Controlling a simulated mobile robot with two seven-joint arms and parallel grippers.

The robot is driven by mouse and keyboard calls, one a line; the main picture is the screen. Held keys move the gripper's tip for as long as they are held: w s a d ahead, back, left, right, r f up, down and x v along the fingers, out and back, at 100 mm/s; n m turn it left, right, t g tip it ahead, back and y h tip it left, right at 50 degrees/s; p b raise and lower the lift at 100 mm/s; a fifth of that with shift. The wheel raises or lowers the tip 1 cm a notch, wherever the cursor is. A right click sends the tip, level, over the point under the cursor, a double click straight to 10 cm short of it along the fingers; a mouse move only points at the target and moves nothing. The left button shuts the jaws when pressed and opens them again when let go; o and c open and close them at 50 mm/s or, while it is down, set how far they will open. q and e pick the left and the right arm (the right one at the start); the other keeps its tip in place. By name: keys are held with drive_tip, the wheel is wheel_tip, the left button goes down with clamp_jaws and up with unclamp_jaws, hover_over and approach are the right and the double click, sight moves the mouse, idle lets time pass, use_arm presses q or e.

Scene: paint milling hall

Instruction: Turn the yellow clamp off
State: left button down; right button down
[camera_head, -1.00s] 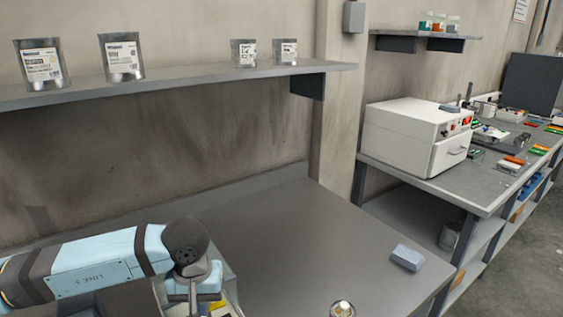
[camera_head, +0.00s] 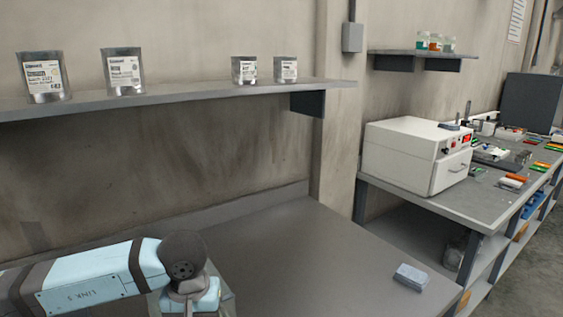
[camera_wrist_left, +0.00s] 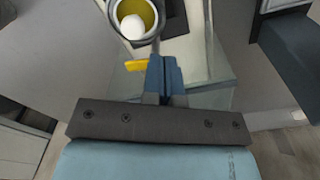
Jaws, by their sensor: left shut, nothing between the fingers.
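The yellow clamp (camera_wrist_left: 136,66) shows in the left wrist view as a small yellow tab just left of my left gripper's fingertips. My left gripper (camera_wrist_left: 164,66) is shut and empty, its blue fingers together. The tab is close beside the fingers; I cannot tell whether they touch. Above it is a round metal-rimmed vessel (camera_wrist_left: 113,22) with a yellow inside and a white ball in it. In the head view only my left wrist shows at the bottom; the clamp and fingertips are out of frame. My right gripper is not in view.
A grey bench (camera_head: 300,250) is mostly clear, with a grey-blue block (camera_head: 411,277) at its right. A wall shelf (camera_head: 200,97) holds several silver pouches. A white box-shaped machine (camera_head: 410,155) stands on another bench at right. A clear-walled enclosure (camera_wrist_left: 210,62) lies around the fingers.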

use_arm(q)
drive_tip(key=shift+s+f, duration=0.25)
drive_tip(key=shift+f, duration=0.5)
wheel_tip(320, 180, up, 6)
drive_tip(key=shift+r, duration=0.2)
drive_tip(key=shift+s, duration=0.15)
